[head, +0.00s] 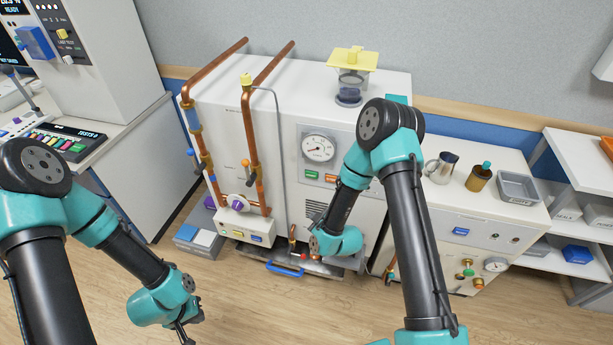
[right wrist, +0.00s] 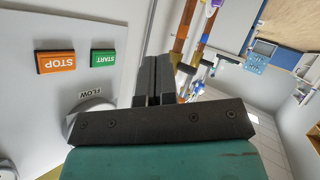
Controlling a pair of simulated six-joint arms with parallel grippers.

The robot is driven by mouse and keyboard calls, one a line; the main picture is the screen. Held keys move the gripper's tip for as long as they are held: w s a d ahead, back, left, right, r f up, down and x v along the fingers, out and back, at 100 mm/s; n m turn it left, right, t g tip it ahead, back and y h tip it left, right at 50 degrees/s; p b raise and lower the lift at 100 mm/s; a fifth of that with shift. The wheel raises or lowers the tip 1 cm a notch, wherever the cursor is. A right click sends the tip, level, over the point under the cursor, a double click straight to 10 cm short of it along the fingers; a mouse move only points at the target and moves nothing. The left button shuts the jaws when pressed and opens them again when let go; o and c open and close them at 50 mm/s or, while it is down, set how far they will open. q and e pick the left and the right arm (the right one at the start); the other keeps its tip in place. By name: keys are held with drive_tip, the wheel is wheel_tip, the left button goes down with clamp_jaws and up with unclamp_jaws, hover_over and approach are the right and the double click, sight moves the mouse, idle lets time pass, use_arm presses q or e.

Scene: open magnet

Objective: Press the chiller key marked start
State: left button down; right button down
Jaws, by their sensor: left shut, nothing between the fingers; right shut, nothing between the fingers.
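The green START key (right wrist: 103,58) is on the white chiller panel in the right wrist view, upside down, beside the orange STOP key (right wrist: 55,61). In the head view the START key (head: 311,174) is on the front of the white chiller (head: 350,128), below the round gauge. My right gripper (right wrist: 152,62) is shut and empty, its fingers to the right of the START key and apart from it in the picture. Its fingertips cannot be made out in the head view. My left gripper (head: 187,338) is low at the bottom edge of the head view, shut and empty, away from the chiller.
Copper pipes (head: 250,140) with valves stand left of the keys. The gauge (head: 318,148) is above them. A white cabinet (head: 485,225) with a jug (head: 440,168), bottle and tray stands to the right. The wooden floor in front is open.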

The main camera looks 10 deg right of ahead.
sight(311, 175)
drive_tip(key=w+a+r+n+t, duration=0.3)
drive_tip(key=w+r+n+t, duration=0.1)
drive_tip(key=w, duration=0.1)
drive_tip(key=shift+w+a+r+y, duration=0.15)
drive_tip(key=shift+w+r+y, duration=0.1)
drive_tip(key=shift+y, duration=0.15)
drive_tip(key=w+d, duration=0.4)
drive_tip(key=w, duration=0.3)
drive_tip(key=shift+w+d, duration=0.2)
drive_tip(key=shift+w, duration=0.05)
idle(2.1)
drive_tip(key=shift+w+d, duration=0.2)
drive_tip(key=shift+w, duration=0.15)
drive_tip(key=shift+w+d, duration=0.2)
drive_tip(key=shift+w, duration=0.15)
idle(0.8)
drive_tip(key=shift+s, duration=0.1)
drive_tip(key=shift+s+a, duration=0.4)
drive_tip(key=shift+s, duration=0.2)
